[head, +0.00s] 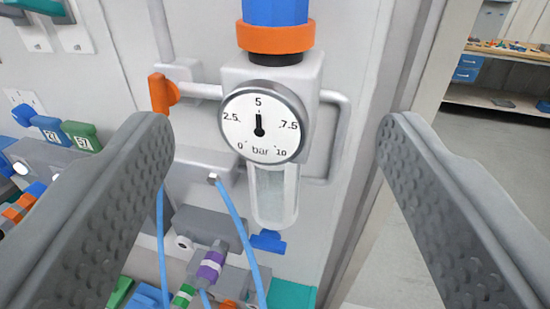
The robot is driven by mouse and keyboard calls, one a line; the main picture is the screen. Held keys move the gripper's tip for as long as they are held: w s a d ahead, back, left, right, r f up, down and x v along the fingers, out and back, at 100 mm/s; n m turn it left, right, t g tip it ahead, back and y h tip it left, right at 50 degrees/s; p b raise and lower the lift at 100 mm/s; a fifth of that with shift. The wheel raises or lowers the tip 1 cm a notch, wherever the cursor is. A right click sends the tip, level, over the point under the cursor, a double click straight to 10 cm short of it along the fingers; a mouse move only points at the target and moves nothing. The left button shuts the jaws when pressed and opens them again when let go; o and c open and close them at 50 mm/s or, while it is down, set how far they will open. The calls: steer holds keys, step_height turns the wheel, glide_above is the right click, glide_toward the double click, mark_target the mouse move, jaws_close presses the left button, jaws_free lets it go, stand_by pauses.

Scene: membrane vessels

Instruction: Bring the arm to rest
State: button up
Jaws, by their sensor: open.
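My gripper (275,140) is open, with one grey textured finger at the left and one at the right of the head view. Nothing is between the fingertips but a view of the panel behind. A round pressure gauge (262,145) marked in bar shows between the fingers, its needle pointing up near 5. It sits on a grey regulator body with an orange ring (276,36) and a blue knob (275,10) above. A clear bowl (274,197) hangs below it. I cannot tell how far the fingers are from the panel.
An orange lever (161,94) sits on a pipe left of the gauge. Blue hoses (238,235) run down below. Numbered blue and green tags (82,136) are at the left. Open floor (400,265) and a workbench (510,53) lie at the right, past the panel's edge.

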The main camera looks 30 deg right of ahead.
stand_by(0.3)
steer(key=s+d+f+n+y, duration=0.2)
steer(key=s+f+y, duration=0.1)
steer(key=s+f, duration=0.7)
steer(key=s+d+f+n+t+y, duration=0.1)
steer(key=s+d+f+n+y, duration=0.1)
steer(key=s+f, duration=0.7)
steer(key=s+d+f+n+y, duration=0.2)
steer(key=s+d+f+y, duration=0.1)
steer(key=s+f, duration=0.7)
steer(key=shift+s+f+t+y, duration=0.4)
steer(key=shift+f+y, duration=0.1)
steer(key=shift+f, duration=0.3)
